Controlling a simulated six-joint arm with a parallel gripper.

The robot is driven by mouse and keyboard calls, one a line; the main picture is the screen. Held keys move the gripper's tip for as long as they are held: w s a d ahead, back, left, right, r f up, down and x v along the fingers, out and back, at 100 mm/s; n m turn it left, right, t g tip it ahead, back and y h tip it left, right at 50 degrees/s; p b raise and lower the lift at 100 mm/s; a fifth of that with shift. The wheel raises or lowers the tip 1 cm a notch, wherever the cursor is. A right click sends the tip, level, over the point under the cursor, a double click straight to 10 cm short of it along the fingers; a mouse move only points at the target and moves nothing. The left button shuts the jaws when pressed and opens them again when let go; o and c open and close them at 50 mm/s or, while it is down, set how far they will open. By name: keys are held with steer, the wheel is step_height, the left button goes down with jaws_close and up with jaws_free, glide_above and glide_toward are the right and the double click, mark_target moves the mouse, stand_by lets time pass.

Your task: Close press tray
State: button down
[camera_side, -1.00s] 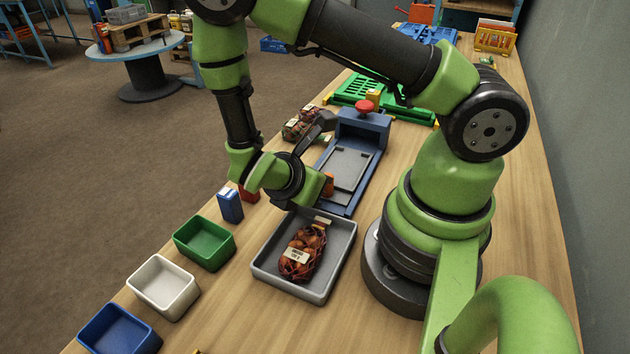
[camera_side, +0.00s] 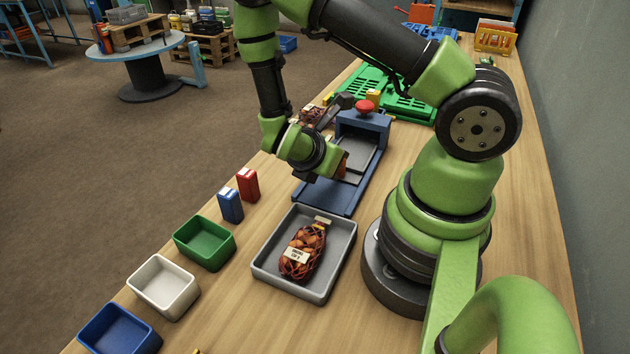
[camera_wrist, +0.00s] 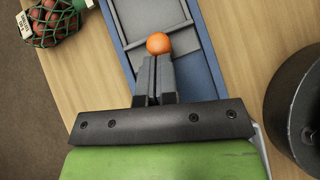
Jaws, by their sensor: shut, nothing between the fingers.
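The blue press (camera_side: 330,196) stands on the table with its grey tray (camera_side: 357,155) in its bed; the tray now sits under or near the frame with the red knob (camera_side: 364,106). In the wrist view the tray (camera_wrist: 151,17) has an orange ball-shaped knob (camera_wrist: 158,43) at its near edge. My gripper (camera_side: 341,171) is over the press bed at the tray's near end. In the wrist view its fingers (camera_wrist: 156,62) are shut with nothing between them, and their tips are right at the orange knob. I cannot tell whether they touch it.
A grey bin (camera_side: 268,272) with a netted sack (camera_side: 302,252) lies in front of the press. Green, white and blue bins line the left edge, with blue and red boxes (camera_side: 247,185) beyond. Another netted sack (camera_wrist: 50,20) lies left of the press.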

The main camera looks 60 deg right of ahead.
steer(key=shift+d, duration=0.3)
steer(key=a, duration=0.2)
steer(key=w+a, duration=0.1)
steer(key=a, duration=0.1)
steer(key=shift+a, duration=0.15)
steer(key=v, duration=0.9)
steer(key=s+a+r+m+t+y, duration=0.1)
steer(key=s+r+m+t+y, duration=0.1)
steer(key=r+m, duration=0.4)
steer(key=s+a+r+m+t+y, duration=0.1)
steer(key=s+r+m+t+y, duration=0.2)
steer(key=r+m, duration=0.4)
steer(key=s+a+r+m+t+y, duration=0.1)
steer(key=s+r+m+t+y, duration=0.2)
steer(key=r+m+y, duration=0.3)
steer(key=shift+a+r+t, duration=0.3)
steer(key=shift+r+t, duration=0.4)
steer(key=shift+r, duration=0.05)
